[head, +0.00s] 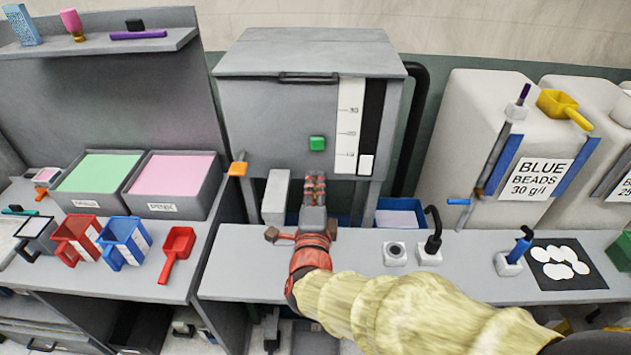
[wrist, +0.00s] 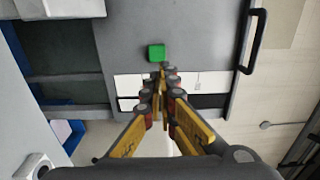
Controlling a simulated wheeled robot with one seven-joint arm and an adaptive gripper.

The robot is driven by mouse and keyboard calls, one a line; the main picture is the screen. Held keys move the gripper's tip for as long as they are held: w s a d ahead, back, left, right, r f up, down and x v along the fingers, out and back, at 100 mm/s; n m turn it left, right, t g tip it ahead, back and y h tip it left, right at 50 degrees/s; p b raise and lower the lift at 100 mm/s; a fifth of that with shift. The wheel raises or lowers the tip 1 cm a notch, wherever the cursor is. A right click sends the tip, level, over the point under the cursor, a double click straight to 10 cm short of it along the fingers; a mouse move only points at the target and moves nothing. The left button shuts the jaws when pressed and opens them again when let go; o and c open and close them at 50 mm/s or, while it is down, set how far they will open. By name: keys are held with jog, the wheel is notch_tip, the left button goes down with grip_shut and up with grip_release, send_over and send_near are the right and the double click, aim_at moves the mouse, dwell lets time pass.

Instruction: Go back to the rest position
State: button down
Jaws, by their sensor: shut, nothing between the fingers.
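My gripper (head: 315,185) is in front of the grey press machine (head: 265,115), below its green button (head: 317,143). In the wrist view my gripper (wrist: 164,75) has its fingers together with nothing between them. The green button (wrist: 156,52) shows just beyond the fingertips there; whether they touch it I cannot tell. My arm, in a pale yellow sleeve, reaches in from the lower right of the head view. It hides part of the bench front.
A grey bench (head: 240,262) runs below the press. Left are green and pink foam bins (head: 172,186), red and blue jugs and a red scoop (head: 177,254). Right are a blue beads container (head: 480,110), a black lever (head: 432,235) and a black mat (head: 590,275).

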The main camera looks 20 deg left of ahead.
dwell(0.3)
jog(key=s+a+f+n+g+y, duration=0.1)
jog(key=s+a+f+n+g, duration=0.2)
jog(key=f+n, duration=0.25)
jog(key=s+a+f+n+g+y, duration=0.1)
jog(key=s+a+f+n+g, duration=0.1)
jog(key=s+f+n+g, duration=0.3)
jog(key=s+d+f+n+g, duration=0.3)
jog(key=s+d+n, duration=0.1)
jog(key=s, duration=0.2)
jog(key=s+d+r+h, duration=0.2)
jog(key=s+d+r, duration=0.1)
jog(key=d, duration=0.9)
jog(key=s+d+r+h, duration=0.2)
jog(key=s+d+r, duration=0.2)
jog(key=d, duration=0.7)
jog(key=s+d+r+g+h, duration=0.1)
jog(key=d+r, duration=0.4)
jog(key=d, duration=0.7)
jog(key=s+n+h, duration=0.1)
jog(key=s, duration=0.1)
jog(key=shift+s+d+r, duration=0.15)
jog(key=shift+s+d, duration=0.15)
jog(key=shift+d, duration=0.05)
